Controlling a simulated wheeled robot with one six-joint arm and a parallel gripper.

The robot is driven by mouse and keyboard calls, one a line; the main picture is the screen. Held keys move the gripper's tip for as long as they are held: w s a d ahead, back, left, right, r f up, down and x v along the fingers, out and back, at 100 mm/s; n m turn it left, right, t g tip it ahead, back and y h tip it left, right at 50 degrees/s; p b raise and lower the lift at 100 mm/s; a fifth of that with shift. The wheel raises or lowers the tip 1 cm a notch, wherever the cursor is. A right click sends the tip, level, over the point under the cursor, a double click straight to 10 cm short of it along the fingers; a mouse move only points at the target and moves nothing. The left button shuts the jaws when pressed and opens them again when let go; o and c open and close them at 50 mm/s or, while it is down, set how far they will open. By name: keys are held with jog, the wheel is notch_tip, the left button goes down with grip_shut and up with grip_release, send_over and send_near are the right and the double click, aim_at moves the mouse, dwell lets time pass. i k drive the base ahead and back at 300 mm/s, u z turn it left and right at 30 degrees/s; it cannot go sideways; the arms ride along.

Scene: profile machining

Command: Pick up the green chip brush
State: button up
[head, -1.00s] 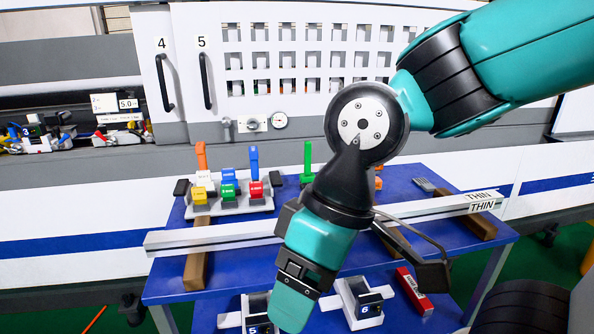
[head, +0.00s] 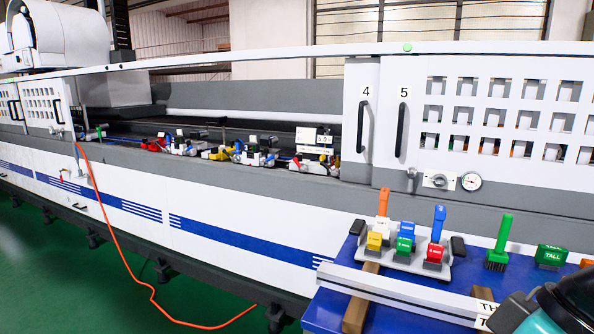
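The green chip brush (head: 502,240) stands upright on the blue table, handle up and dark bristles down. It is right of a grey holder tray (head: 408,262) and left of a green block marked TALL (head: 551,256). Nothing touches it. Only a teal and black part of my arm shows at the lower right corner, in front of the table. My gripper's fingers are not in view.
A long pale profile bar (head: 400,294) lies on brown wooden supports across the blue table (head: 325,312). The tray holds coloured blocks and orange and blue upright handles. A white machine stands behind. An orange hose (head: 150,285) trails on the green floor at left.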

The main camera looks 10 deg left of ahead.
aim_at(496, 259)
jog(key=k, duration=0.65)
jog(key=u, duration=0.6)
jog(key=i, duration=1.35)
jog(key=z, duration=0.7)
